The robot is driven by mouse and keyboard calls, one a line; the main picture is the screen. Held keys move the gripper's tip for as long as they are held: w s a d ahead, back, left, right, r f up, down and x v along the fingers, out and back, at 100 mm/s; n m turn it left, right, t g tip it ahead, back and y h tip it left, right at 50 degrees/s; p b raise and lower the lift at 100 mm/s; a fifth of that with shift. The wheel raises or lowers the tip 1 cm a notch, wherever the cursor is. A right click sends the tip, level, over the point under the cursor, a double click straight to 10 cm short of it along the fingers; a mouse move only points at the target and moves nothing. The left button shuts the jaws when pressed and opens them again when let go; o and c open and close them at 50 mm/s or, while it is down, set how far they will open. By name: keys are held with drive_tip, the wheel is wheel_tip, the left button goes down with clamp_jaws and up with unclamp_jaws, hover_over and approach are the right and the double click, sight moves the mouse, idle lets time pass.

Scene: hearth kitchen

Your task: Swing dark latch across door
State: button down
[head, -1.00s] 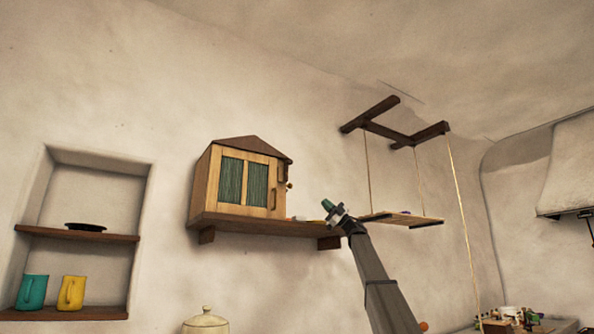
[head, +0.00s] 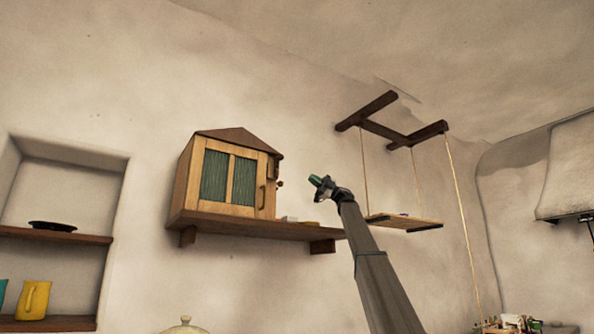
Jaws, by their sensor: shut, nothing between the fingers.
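A small wooden cabinet (head: 202,200) with a dark peaked roof stands on the wall shelf. Its door (head: 231,178) has two green panels and looks closed. A dark handle (head: 262,193) is on the door's right part. A dark latch (head: 272,169) shows above it at the cabinet's right edge, apparently upright, with a small knob (head: 280,184) just below. My gripper (head: 316,182) is to the right of the cabinet, apart from it, with its green fingertips together and pointing left. Nothing shows between them.
The cabinet's wall shelf (head: 240,228) carries small items near its right end. A hanging board (head: 400,222) on ropes is right of my arm, below a dark ceiling bracket (head: 385,131). A niche with shelves (head: 50,235) is at left.

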approach(278, 166)
drive_tip(key=s+a+r, duration=0.4)
drive_tip(key=r, duration=0.2)
drive_tip(key=shift+s+d, duration=0.1)
drive_tip(key=shift+s, duration=0.15)
